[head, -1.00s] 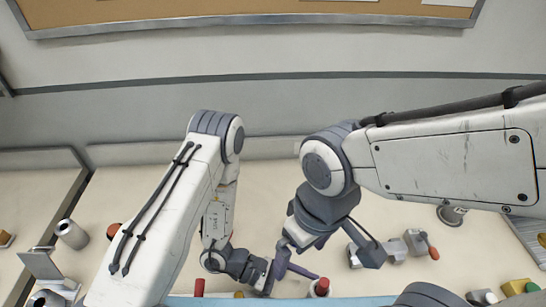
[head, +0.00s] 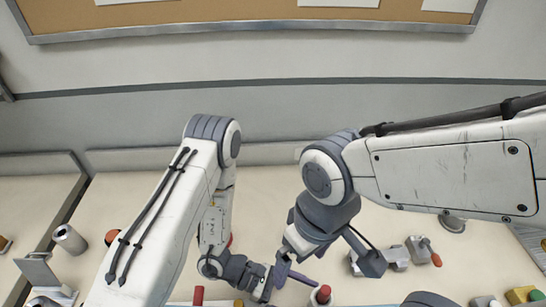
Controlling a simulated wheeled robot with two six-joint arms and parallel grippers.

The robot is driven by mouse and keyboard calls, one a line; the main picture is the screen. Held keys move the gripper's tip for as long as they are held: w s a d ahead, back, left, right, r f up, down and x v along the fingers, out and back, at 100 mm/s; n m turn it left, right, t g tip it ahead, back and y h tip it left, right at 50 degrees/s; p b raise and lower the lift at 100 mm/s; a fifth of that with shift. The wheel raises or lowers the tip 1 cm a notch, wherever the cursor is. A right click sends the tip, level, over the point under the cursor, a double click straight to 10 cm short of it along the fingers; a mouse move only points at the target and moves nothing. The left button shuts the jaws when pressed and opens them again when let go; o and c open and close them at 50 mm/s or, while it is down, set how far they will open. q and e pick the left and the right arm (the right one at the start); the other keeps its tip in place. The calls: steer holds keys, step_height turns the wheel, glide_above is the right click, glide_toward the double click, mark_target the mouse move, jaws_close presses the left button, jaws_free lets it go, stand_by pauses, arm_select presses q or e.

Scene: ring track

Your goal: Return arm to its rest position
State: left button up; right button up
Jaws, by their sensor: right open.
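My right gripper (head: 328,264) hangs from the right arm over the pale table, right of the middle of the head view. Its fingers are spread wide and I see nothing held between them. My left gripper (head: 266,284) is low in the head view, just left of the right one, pointing down and right. Its fingertips are small and partly covered, so I cannot tell whether it is open or shut. A slim purple piece (head: 300,277) shows between the two grippers; I cannot tell what it belongs to.
A red-topped item (head: 320,296) and a red cylinder (head: 198,296) stand near the front edge. Grey fittings with a red handle (head: 431,250) lie right of my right gripper. A grey cylinder (head: 70,239) and an orange-red round item (head: 111,237) are at left. The back table strip is clear.

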arm_select(q)
steer(key=v, duration=0.9)
steer(key=shift+w+a, duration=0.1)
steer(key=x, duration=1.2)
steer(key=shift+a+r, duration=0.15)
steer(key=shift+m, duration=0.3)
steer(key=p+v, duration=0.1)
steer(key=v, duration=0.2)
steer(key=p+v, duration=0.1)
steer(key=v, duration=0.2)
steer(key=p+v, duration=0.1)
steer(key=v, duration=0.3)
steer(key=shift+r, duration=0.35)
steer(key=s+a+r+m+t+y+p, duration=0.1)
steer(key=r+m+y, duration=0.5)
steer(key=r, duration=0.6)
steer(key=s+a+r+m+t+y+p, duration=0.1)
steer(key=a+r+m+y+p, duration=0.3)
steer(key=r+m, duration=0.7)
steer(key=shift+s+r+m+y, duration=0.3)
steer(key=shift+s+r+y, duration=0.25)
steer(key=shift+r+y, duration=0.8)
arm_select(e)
step_height(320, 180, up, 8)
steer(key=shift+a+n, duration=0.35)
steer(key=shift+n, duration=0.05)
arm_select(q)
steer(key=shift+f, duration=0.1)
arm_select(e)
steer(key=shift+r, duration=0.1)
